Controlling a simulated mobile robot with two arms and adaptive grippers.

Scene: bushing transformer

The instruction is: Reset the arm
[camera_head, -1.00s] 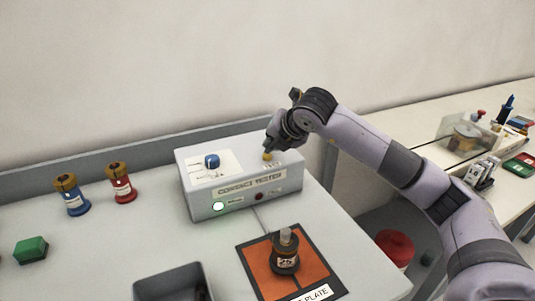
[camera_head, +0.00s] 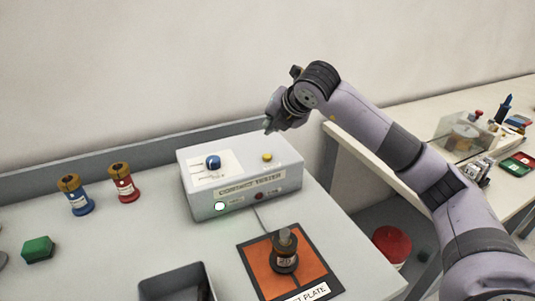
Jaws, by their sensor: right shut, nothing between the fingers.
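My right arm comes in from the right. Its gripper (camera_head: 269,127) is shut and empty, above the back right part of the contact tester (camera_head: 240,188) and clear of it. The tester is a grey box with a blue knob (camera_head: 213,162), a yellow button (camera_head: 267,157) and a lit green-white lamp (camera_head: 220,206). A dark bushing (camera_head: 285,252) stands upright on the orange test plate (camera_head: 261,272). My left gripper is not in view.
A blue bushing (camera_head: 75,195) and a red bushing (camera_head: 123,182) stand at the left, with a green block (camera_head: 38,249) nearer. A dark open bin (camera_head: 176,284) sits at the front. A second bench (camera_head: 414,120) with tools lies to the right, a red round object (camera_head: 391,244) below.

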